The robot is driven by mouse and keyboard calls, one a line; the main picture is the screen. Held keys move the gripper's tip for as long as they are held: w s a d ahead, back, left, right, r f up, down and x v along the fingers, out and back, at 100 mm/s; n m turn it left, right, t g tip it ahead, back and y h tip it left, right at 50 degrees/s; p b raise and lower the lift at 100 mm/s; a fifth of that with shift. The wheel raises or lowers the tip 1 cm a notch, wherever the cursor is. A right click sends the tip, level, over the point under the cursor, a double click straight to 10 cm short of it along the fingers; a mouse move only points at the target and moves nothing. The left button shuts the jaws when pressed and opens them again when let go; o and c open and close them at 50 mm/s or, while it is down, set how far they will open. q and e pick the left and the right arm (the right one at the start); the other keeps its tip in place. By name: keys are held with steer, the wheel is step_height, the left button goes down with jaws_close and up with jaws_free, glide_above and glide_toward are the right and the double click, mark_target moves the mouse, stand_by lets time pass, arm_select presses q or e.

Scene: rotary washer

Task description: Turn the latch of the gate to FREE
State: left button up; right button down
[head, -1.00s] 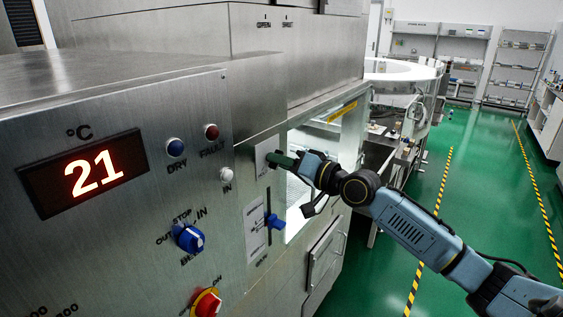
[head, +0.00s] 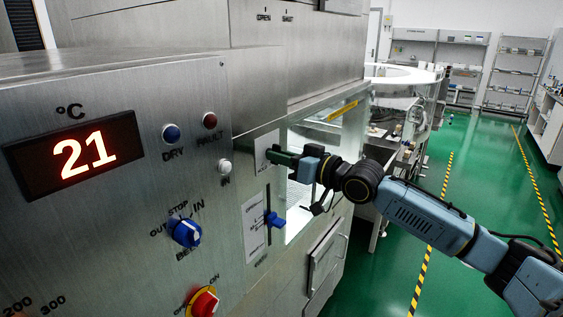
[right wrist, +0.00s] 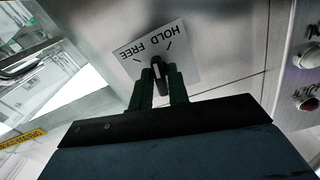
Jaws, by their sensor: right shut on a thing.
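The latch of the gate (right wrist: 157,72) is a small dark knob with a pale line, on a white plate (right wrist: 180,50) lettered HOLD and FREE. The plate appears upside down in the right wrist view, with HOLD on the right and FREE on the left. The knob points between the two marks. My right gripper (right wrist: 159,86) is shut on the knob, one green finger on each side. In the head view, my right gripper (head: 285,158) reaches the plate (head: 262,154) from the right and hides the knob. My left gripper is not in view.
The control panel (head: 100,220) fills the left, with a display reading 21 and blue and red knobs. A blue slider handle (head: 273,219) sits just below my right gripper. The lit opening (head: 300,205) is beside it. Green floor (head: 480,190) lies free to the right.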

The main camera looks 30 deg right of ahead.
steer(key=shift+n+p, duration=1.15)
steer(key=shift+n, duration=3.85)
steer(key=c, duration=1.5)
jaws_free()
